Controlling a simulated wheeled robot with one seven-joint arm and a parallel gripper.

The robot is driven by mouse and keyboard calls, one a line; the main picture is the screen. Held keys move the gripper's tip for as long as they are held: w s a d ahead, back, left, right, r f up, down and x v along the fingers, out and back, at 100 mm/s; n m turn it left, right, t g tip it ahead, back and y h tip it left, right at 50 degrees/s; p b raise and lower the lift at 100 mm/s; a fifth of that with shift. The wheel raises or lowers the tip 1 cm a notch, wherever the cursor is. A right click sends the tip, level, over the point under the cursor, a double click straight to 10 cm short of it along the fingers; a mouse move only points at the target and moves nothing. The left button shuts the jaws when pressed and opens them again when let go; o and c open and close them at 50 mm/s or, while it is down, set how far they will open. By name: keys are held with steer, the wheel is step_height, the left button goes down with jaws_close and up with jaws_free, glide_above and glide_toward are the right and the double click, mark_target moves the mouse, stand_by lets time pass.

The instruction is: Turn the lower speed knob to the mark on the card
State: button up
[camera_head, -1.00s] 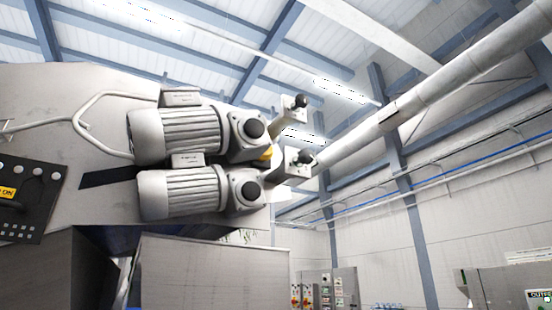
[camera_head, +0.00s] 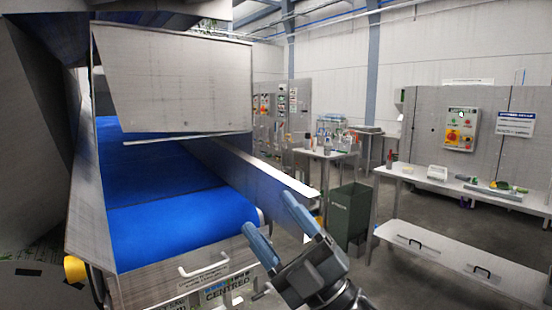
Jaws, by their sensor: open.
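My gripper (camera_head: 272,222) is at the bottom centre, with its two blue-grey fingers apart and nothing between them. It is in front of the right side of a conveyor with a blue belt (camera_head: 180,226). The lower speed knob and the card cannot be made out in the current view. The motors with black knobs seen earlier are out of the picture.
A metal side guard (camera_head: 235,172) runs along the belt close to my gripper. A green bin (camera_head: 349,214) stands behind it. A steel bench (camera_head: 455,188) with several items is at right, below a control box (camera_head: 461,129). Grey floor lies between.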

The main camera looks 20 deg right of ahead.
steer(key=w+d+r+n+g, duration=0.1)
steer(key=w+r+n+g, duration=0.2)
steer(key=w+r+n, duration=0.45)
steer(key=w+r+n+g+y, duration=0.1)
steer(key=w+r+n+g, duration=0.2)
steer(key=r, duration=0.7)
steer(key=w+d+r+n+g, duration=0.1)
steer(key=w+r+n+g, duration=0.25)
steer(key=r+n, duration=0.45)
steer(key=d+r+t+h, duration=0.2)
steer(key=d+r+h, duration=0.15)
steer(key=r, duration=0.55)
steer(key=w+d+r+t+h, duration=0.15)
steer(key=r+h, duration=0.25)
steer(key=r, duration=0.6)
steer(key=d+r+t+h, duration=0.2)
steer(key=d+r+h, duration=0.15)
steer(key=r, duration=0.55)
steer(key=p+x, duration=0.2)
steer(key=x, duration=0.4)
steer(key=shift+s+a, duration=0.1)
steer(key=shift+a, duration=0.1)
steer(key=shift+w+a+f, duration=0.1)
steer(key=shift+w+a, duration=0.05)
steer(key=shift+w, duration=0.45)
steer(key=shift+c, duration=0.5)
steer(key=c, duration=1)
steer(key=shift+o, duration=0.2)
steer(key=shift+m, duration=0.25)
